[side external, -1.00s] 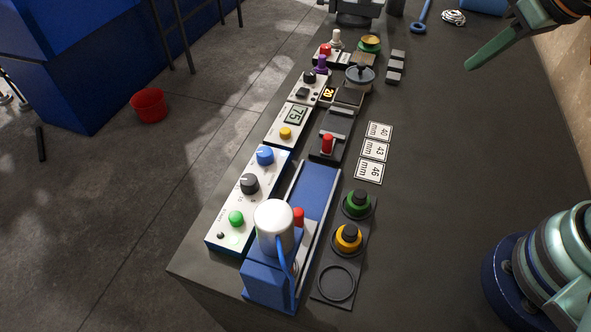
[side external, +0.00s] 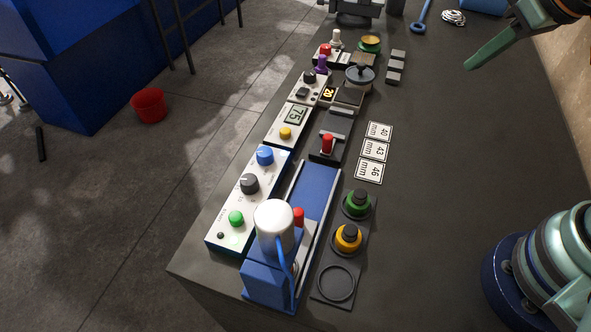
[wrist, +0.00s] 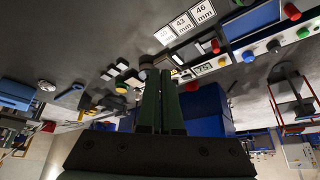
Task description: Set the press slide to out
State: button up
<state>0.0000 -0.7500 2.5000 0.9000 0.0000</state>
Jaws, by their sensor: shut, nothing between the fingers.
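The press (side external: 273,228) stands at the near end of the bench, with a white cylinder above a blue base. Its blue slide bed (side external: 315,190) runs away from it between pale rails. A red knob (side external: 298,217) sits beside the cylinder at the bed's near end; it also shows in the wrist view (wrist: 292,12). The cylinder hides part of the slide. My gripper (side external: 469,65) is shut and empty, at the upper right over the bench, well apart from the press. Its green fingers lie together in the wrist view (wrist: 159,78).
A control box (side external: 248,200) with blue, black and green knobs stands left of the bed. A holder (side external: 337,283) with green and orange-yellow knobbed pieces is on the right. A smaller red-handled slide (side external: 327,144) lies beyond. Number cards (side external: 374,150) lie flat.

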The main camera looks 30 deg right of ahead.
jog(key=o, duration=0.5)
jog(key=shift+a, duration=0.15)
jog(key=shift+o, duration=1.2)
jog(key=w+a+n+g+y, duration=0.1)
jog(key=w+a+n+g, duration=0.1)
jog(key=a, duration=0.6)
jog(key=shift+w+f, duration=0.3)
jog(key=shift+w, duration=0.2)
jog(key=n+g+h, duration=0.1)
jog(key=n+g, duration=0.3)
jog(key=n, duration=0.1)
send_near(299, 212)
notch_tip(299, 212, down, 10)
jog(key=shift+s+a+f, duration=0.1)
jog(key=shift+s+f, duration=0.05)
grip_shut()
